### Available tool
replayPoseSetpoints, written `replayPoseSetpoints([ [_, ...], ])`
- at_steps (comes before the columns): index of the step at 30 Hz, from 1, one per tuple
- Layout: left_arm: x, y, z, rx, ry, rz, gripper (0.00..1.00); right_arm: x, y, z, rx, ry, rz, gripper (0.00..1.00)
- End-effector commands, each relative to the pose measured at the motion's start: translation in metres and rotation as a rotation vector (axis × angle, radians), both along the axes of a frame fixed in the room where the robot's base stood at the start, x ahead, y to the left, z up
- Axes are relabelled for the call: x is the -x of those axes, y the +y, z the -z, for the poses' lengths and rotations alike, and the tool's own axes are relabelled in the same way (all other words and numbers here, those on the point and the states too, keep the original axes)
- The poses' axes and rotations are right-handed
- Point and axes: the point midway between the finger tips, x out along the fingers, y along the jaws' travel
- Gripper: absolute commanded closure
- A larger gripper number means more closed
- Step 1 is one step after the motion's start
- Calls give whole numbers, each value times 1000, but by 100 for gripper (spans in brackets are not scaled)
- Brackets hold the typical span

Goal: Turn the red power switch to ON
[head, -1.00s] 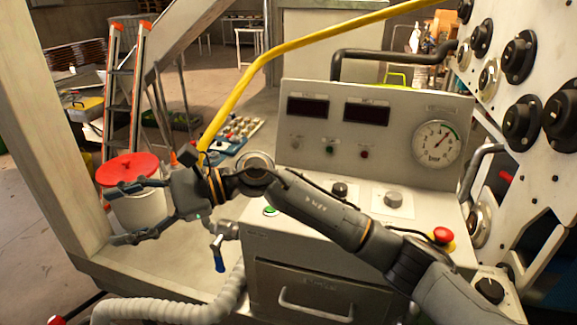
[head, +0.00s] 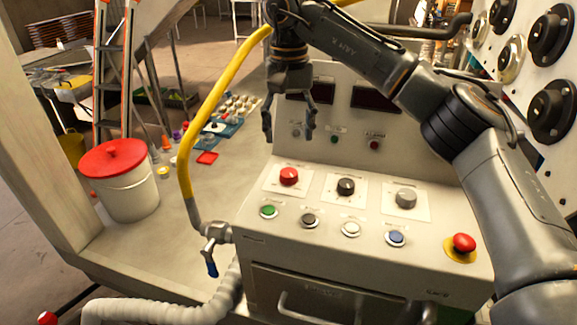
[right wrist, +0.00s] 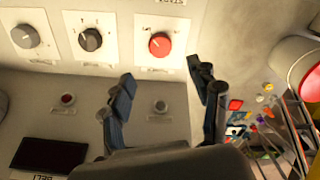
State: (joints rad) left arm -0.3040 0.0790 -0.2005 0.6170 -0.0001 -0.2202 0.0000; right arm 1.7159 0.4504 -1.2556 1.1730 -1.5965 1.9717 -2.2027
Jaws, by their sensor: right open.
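The red power switch (head: 289,177) is a round red knob on a white plate at the left of the console's top row. It also shows in the right wrist view (right wrist: 160,44), beyond my fingertips. My right gripper (head: 289,136) is open and empty, pointing down above and behind the red switch, apart from it. In the right wrist view the two fingers (right wrist: 165,75) are spread, with the red switch roughly in line with the gap between them. My left gripper is not in view.
A black knob (head: 346,186) and a grey knob (head: 405,198) sit right of the red switch. Several push buttons line the front, with a red emergency button (head: 463,243) at right. A yellow hose (head: 187,150) runs close on the left. A red-lidded bucket (head: 121,185) stands further left.

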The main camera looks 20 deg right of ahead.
Motion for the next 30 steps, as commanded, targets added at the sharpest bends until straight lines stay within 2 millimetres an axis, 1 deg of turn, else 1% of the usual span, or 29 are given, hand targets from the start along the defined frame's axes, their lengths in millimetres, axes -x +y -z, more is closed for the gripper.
replayPoseSetpoints([
  [1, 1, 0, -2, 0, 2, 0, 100, 1, -1, 12, 1, 3, 0, 38],
  [6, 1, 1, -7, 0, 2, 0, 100, 1, 0, 48, 0, 4, -1, 38],
  [9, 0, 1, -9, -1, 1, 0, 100, 1, 0, 66, -1, 4, 0, 38],
  [13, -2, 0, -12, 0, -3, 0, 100, 1, 0, 83, -1, 2, 1, 38],
  [18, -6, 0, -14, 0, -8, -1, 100, 1, 1, 94, -2, 1, 0, 38],
  [26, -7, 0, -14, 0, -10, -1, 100, 1, 1, 96, -2, 0, 0, 38],
  [27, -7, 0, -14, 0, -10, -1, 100, 1, 1, 96, -2, 0, 0, 41],
  [29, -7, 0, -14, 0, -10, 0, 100, 1, 1, 96, -3, -1, 0, 53],
  [30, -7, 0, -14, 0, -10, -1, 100, 0, 1, 96, -3, -1, 0, 61],
])
